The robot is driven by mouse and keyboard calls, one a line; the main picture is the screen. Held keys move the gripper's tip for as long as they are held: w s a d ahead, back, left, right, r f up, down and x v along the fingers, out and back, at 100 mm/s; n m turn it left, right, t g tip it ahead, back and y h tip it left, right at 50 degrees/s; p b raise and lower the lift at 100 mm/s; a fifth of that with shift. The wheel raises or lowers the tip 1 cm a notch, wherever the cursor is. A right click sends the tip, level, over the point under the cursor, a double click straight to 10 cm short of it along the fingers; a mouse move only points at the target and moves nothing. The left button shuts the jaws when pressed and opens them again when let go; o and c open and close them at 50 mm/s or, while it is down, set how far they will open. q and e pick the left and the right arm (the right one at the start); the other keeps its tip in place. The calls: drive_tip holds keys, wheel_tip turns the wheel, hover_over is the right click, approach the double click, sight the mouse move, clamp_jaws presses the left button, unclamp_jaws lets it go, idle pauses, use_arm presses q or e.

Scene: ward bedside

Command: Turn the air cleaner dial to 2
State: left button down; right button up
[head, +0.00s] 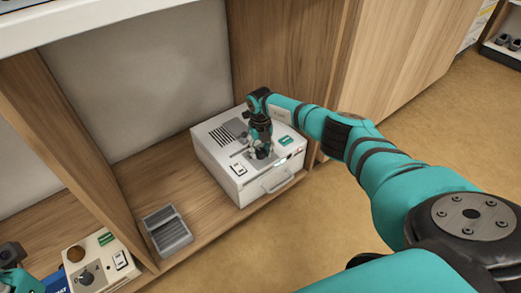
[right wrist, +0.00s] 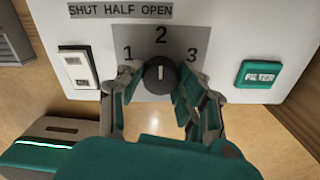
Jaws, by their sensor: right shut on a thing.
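The air cleaner (head: 240,188) is a white box on the wooden shelf, with slots and controls on its top. Its black dial (right wrist: 160,75) shows in the right wrist view, on a grey plate marked 1, 2 and 3. The dial's white mark points up toward the 2. My right gripper (head: 262,152) reaches down onto the box top and is shut on the dial, one finger on each side. In the head view the gripper hides the dial. Part of my left gripper (head: 10,258) shows at the lower left edge; its fingers are not clear.
A white switch (right wrist: 78,70) and a green FILTER button (right wrist: 258,74) flank the dial. A handle (head: 278,184) sticks out at the box's front. A grey ribbed tray (head: 167,230) and another white device (head: 102,270) with a knob stand to the left. Wooden panels flank the shelf.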

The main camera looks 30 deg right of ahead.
sight(260, 151)
drive_tip(key=shift+w+d+r, duration=0.1)
drive_tip(key=o, duration=1.1)
drive_tip(key=shift+o, duration=0.2)
wheel_tip(260, 151, up, 12)
